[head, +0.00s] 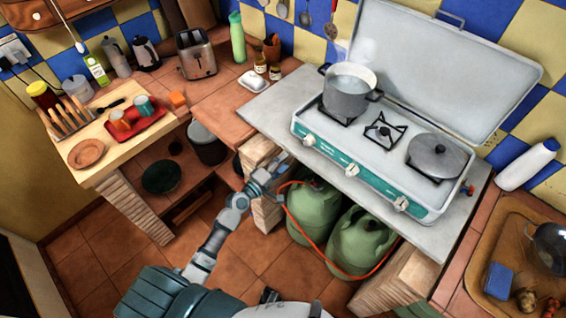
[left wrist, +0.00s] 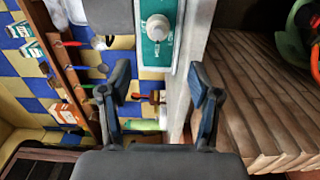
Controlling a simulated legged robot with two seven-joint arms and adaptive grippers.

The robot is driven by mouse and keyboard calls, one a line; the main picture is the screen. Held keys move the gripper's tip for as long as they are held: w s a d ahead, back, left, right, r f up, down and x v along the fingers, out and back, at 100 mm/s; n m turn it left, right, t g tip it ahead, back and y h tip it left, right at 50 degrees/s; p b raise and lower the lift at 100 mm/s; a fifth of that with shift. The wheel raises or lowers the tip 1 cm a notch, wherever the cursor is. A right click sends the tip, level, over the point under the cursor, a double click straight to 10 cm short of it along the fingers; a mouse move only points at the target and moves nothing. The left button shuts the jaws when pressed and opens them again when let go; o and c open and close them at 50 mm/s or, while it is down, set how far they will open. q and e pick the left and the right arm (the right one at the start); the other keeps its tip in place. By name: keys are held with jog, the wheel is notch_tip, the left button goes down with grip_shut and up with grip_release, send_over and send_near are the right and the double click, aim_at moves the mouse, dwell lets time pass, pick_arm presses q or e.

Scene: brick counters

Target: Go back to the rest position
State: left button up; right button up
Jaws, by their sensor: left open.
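My left gripper (head: 279,177) is in front of the counter edge, below the left front corner of the camping stove (head: 318,150). It is beside the brick support (head: 262,155) and to the left of the green gas bottles. In the left wrist view my left gripper (left wrist: 160,88) has its two dark fingers apart, with nothing held between them. The stove's teal front and a knob (left wrist: 158,27) show beyond the fingers. My right gripper does not show in either view.
Two green gas bottles (head: 313,208) with an orange hose stand under the stove counter. A grey pot (head: 347,92) and a lidded pan (head: 436,156) are on the stove. A wooden-topped counter (head: 95,168) is at left. Tiled floor (head: 110,250) shows lower left.

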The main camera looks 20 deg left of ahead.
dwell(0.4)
pick_arm(q)
jog(key=s+f+m+g+y, duration=0.1)
jog(key=s+f+m+g, duration=0.3)
jog(key=f, duration=0.7)
jog(key=s+f+m+g+y, duration=0.1)
jog(key=s+f, duration=0.4)
jog(key=f, duration=0.5)
jog(key=s+f+m+g+y, duration=0.1)
jog(key=s+f+m+g, duration=0.3)
jog(key=f, duration=0.7)
jog(key=s+f+m+g+y, duration=0.1)
jog(key=s+f+m+g, duration=0.1)
jog(key=s+f, duration=0.4)
jog(key=s+f+m+g+y, duration=0.1)
jog(key=s+f, duration=0.5)
jog(key=s, duration=0.8)
jog(key=s+f+m+g+y, duration=0.1)
jog(key=s+f+m+g, duration=0.2)
jog(key=s+f, duration=0.4)
jog(key=s+m, duration=0.1)
jog(key=s, duration=0.3)
jog(key=shift+d+g, duration=0.4)
jog(key=shift+a+r, duration=0.1)
